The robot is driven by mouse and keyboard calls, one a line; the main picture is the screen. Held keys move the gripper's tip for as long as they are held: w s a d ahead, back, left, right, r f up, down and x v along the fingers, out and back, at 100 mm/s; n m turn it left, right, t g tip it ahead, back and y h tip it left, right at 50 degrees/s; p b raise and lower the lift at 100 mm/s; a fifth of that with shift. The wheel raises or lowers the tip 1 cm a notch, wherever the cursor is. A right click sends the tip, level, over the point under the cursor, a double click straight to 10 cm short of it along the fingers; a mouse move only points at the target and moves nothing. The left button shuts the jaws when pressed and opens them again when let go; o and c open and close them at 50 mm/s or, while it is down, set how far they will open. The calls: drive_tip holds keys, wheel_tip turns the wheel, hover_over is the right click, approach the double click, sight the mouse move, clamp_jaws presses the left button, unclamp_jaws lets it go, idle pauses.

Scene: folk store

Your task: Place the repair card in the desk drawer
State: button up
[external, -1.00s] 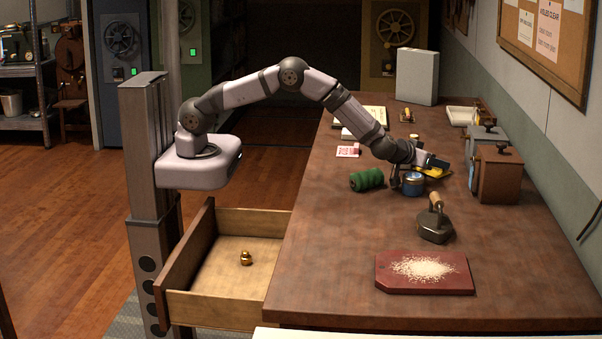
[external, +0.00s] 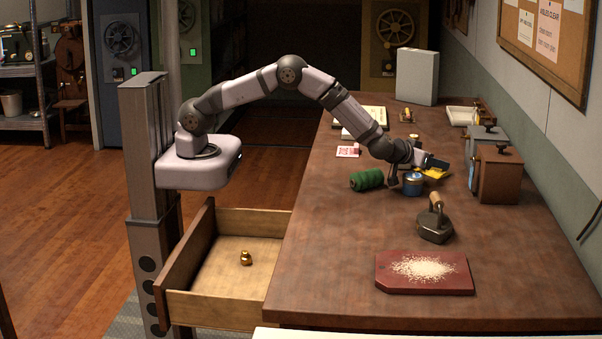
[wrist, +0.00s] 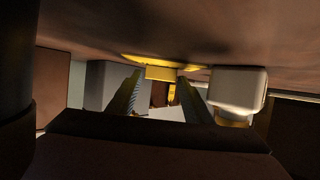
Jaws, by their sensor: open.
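The desk drawer (external: 220,310) is pulled open at the left side of the desk, with a small brass piece (external: 246,258) inside. A small red-and-white printed card (external: 347,151) lies flat on the desk, left of my gripper. A yellow item (external: 434,173) lies on the desk under my gripper (external: 438,163); I cannot tell which of these is the repair card. In the wrist view my gripper (wrist: 160,80) is open, its two fingers apart, with the yellow item (wrist: 150,62) by the fingertips. Contact cannot be told.
A blue tin (external: 413,184) stands close beside my gripper, with a green spool (external: 367,180) left of it. An iron (external: 435,224) and a red board with grains (external: 425,285) are nearer the front. Brown and grey boxes (external: 498,175) line the right.

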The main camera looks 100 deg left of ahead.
drive_tip(key=b+v, duration=0.1)
drive_tip(key=v, duration=1)
drive_tip(key=o, duration=0.4)
